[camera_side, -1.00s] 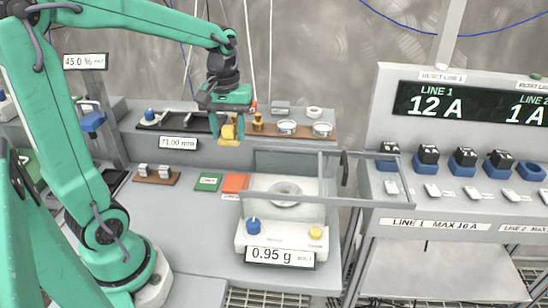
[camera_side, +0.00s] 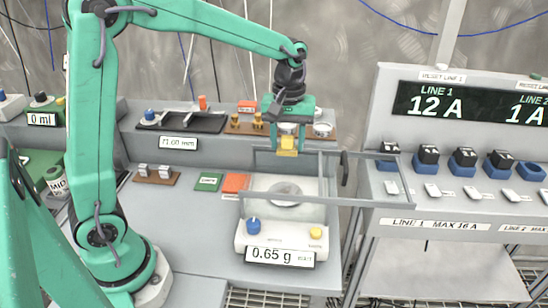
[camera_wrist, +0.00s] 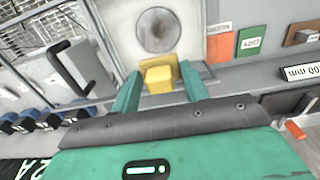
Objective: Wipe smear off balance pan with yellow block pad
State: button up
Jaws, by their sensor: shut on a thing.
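My gripper (camera_side: 287,146) is shut on the yellow block pad (camera_side: 288,143) and holds it in the air above the back part of the balance. In the wrist view the pad (camera_wrist: 159,76) sits between my two green fingers. The balance (camera_side: 282,236) is white, with a blue knob, a yellow button and a display reading 0.65 g. Its round pan (camera_wrist: 158,30) shows in the wrist view ahead of the pad, with a dark greyish smear (camera_wrist: 155,32) on it. The pad is apart from the pan.
A clear-sided shield frame with grey rails (camera_side: 350,201) stands around the balance and sticks out right. Green (camera_side: 208,182) and orange (camera_side: 236,183) cards lie left of it. A back shelf (camera_side: 180,140) holds weights and dishes. A switch panel (camera_side: 460,170) stands right.

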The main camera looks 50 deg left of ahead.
aim_at(287, 148)
jog(key=shift+f, duration=1.55)
jog(key=shift+f, duration=0.15)
jog(key=shift+f, duration=3.2)
jog(key=shift+s+d+f, duration=0.15)
jog(key=shift+f, duration=0.2)
jog(key=shift+s+d+f, duration=0.1)
jog(key=shift+f, duration=0.25)
jog(key=shift+c, duration=0.4)
jog(key=shift+s+d, duration=1.05)
jog(key=shift+w+a, duration=1.4)
jog(key=shift+s+r, duration=0.1)
jog(key=shift+r, duration=4)
